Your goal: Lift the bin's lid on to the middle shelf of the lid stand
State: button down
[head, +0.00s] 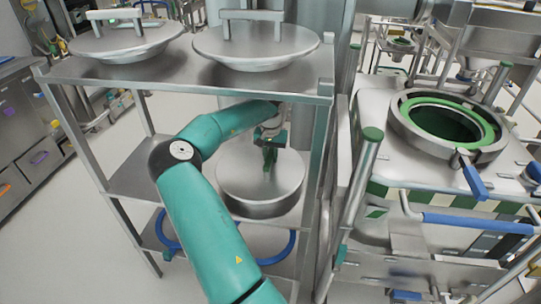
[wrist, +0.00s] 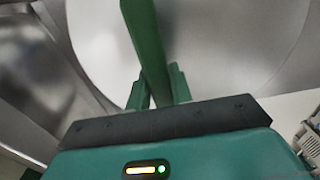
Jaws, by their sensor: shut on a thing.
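The round grey lid (head: 240,185) is inside the lid stand (head: 75,70), at about the height of the middle shelf (head: 137,172). My gripper (head: 269,154) is above the lid, shut on its green handle. In the wrist view the handle (wrist: 147,45) runs up between the fingers of my gripper (wrist: 158,88), with the lid's pale disc (wrist: 225,50) behind it. The lid looks about level. I cannot tell whether its underside touches the shelf. The bin (head: 395,125) at right is open, with a green-lined round mouth.
Two other lids, left (head: 125,40) and right (head: 255,45), lie on the top shelf, above my arm. Stand posts flank the lid. Blue rings (head: 290,248) show on the lower shelf. Grey drawers (head: 25,125) stand at far left. The middle shelf's left part is bare.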

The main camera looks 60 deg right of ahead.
jog(key=shift+r, duration=0.15)
jog(key=c, duration=1.2)
grip_release()
jog(key=shift+o, duration=0.2)
jog(key=shift+f, duration=0.2)
jog(key=shift+r, duration=0.25)
